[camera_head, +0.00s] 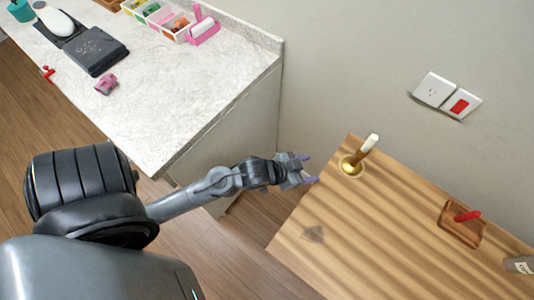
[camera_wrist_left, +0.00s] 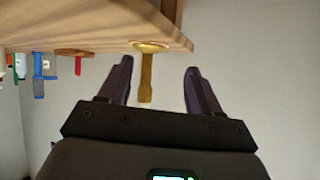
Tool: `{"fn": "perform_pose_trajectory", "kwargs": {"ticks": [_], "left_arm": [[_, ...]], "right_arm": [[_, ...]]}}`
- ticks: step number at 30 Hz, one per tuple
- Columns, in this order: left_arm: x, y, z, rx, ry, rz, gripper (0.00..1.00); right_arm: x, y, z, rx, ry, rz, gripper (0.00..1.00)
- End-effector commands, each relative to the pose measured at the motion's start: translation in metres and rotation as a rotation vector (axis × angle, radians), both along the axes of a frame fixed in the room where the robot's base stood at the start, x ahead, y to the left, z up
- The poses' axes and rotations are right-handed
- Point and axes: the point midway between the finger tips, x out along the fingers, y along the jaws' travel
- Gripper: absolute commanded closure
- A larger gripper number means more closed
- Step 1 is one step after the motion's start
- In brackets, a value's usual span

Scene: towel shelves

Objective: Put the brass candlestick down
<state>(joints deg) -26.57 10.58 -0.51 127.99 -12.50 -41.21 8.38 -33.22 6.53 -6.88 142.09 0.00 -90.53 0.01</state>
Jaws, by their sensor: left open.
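The brass candlestick (camera_head: 353,164) stands upright on the wooden table (camera_head: 350,235), near its far left corner, with a pale candle or top (camera_head: 370,142). It also shows in the left wrist view (camera_wrist_left: 147,75), which is upside down, with its round base (camera_wrist_left: 149,47) against the tabletop. My left gripper (camera_head: 307,169) is open and empty, just left of the candlestick at the table's edge. In the left wrist view the candlestick lies in line with the gap between the fingers (camera_wrist_left: 160,82), beyond them and apart from them. My right gripper is not in view.
A small wooden tray (camera_head: 448,228) with a red object (camera_head: 467,216) sits on the table's right side. A jar (camera_head: 518,264) is at the right edge. A pale counter (camera_head: 180,90) with several items stands left. Wall plates (camera_head: 447,95) are above. The table's middle is clear.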

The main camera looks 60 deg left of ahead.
Motion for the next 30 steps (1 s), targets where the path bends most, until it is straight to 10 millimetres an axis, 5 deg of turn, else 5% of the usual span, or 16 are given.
{"fn": "perform_pose_trajectory", "kwargs": {"ticks": [9,13,30], "left_arm": [[-0.104,-0.001,-0.02,0.092,0.517,0.096,0.36],[-0.132,-0.004,-0.019,0.098,0.636,0.1,0.36],[-0.146,-0.005,-0.013,0.101,0.698,0.1,0.36]], "right_arm": [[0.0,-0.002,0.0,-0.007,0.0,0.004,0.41],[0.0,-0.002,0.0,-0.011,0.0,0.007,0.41],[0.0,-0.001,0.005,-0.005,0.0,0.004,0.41]]}}
